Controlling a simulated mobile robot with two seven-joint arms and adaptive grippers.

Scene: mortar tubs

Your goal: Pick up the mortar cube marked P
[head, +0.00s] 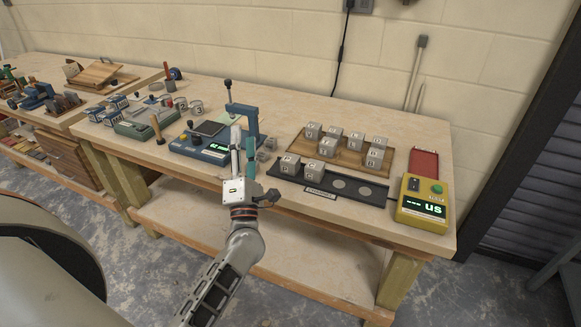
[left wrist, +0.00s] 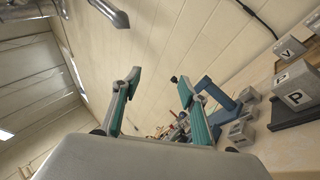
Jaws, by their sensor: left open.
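The mortar cube marked P (left wrist: 296,98) is a grey cube with a dark letter on a white label, at the right edge of the left wrist view. It sits on the dark tray (left wrist: 296,113). In the head view a grey cube at the tray's left end (head: 289,164) appears to be this one; its letter is small there. My left gripper (head: 243,142) is open and empty, left of that cube and in front of the blue press. Its two green-padded fingers (left wrist: 160,84) stand apart in the left wrist view. My right gripper is not in view.
Another cube stands on the black tray (head: 372,192), and several more stand on a wooden tray (head: 345,156) behind. Grey cubes (head: 270,144) lie beside the blue press (head: 243,109). A yellow meter (head: 424,202) stands at the right. The bench front is partly clear.

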